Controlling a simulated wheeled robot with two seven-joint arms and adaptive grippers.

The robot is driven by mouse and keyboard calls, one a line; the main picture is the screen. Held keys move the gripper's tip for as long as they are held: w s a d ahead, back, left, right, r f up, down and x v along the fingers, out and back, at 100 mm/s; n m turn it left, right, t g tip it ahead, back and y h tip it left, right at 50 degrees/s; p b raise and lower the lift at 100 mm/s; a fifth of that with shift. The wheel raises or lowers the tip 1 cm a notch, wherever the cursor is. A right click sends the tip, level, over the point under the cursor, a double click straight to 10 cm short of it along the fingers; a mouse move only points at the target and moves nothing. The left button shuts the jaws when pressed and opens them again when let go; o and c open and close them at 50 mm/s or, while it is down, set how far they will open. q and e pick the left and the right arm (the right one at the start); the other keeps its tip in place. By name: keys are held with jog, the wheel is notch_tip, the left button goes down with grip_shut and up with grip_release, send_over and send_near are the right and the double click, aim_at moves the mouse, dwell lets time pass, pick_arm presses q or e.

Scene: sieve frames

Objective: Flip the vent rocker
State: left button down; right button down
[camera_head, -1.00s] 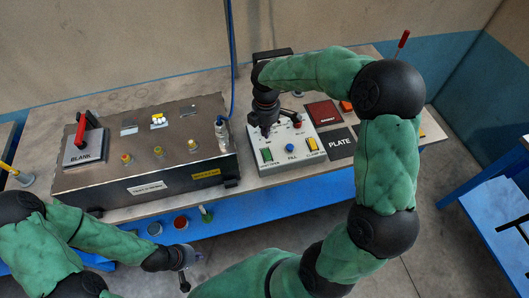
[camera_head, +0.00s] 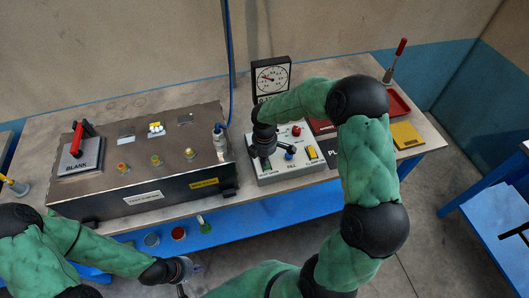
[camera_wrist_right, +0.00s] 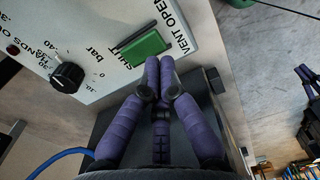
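The vent rocker is a green rocker (camera_wrist_right: 144,47) on the light control panel (camera_wrist_right: 100,30), lettered VENT OPEN at one end, in the right wrist view. My right gripper (camera_wrist_right: 160,62) has its purple fingertips together, just below the rocker's lower edge. I cannot tell whether they touch it. In the head view my right gripper (camera_head: 264,152) is over the left part of the control box (camera_head: 292,174) and hides most of the rocker. My left gripper (camera_head: 188,270) is low in the head view, in front of the bench. Its fingers are too unclear to read.
A black knob (camera_wrist_right: 67,77) sits beside the rocker. A red button (camera_head: 296,131), blue button (camera_head: 289,154) and yellow rocker (camera_head: 311,152) share the box. A dial gauge (camera_head: 271,77) stands behind. A dark metal case (camera_head: 110,190) is to the left.

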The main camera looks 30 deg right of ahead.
jog(key=shift+f, duration=1.15)
jog(key=shift+s+f+t+b, duration=0.1)
jog(key=shift+f+t+b, duration=0.25)
jog(key=shift+b, duration=0.6)
jog(key=shift+r, duration=0.1)
jog(key=shift+w+d+r+p, duration=0.15)
jog(key=shift+w+r+p, duration=0.2)
jog(key=shift+w+p, duration=0.25)
jog(key=shift+w, duration=0.1)
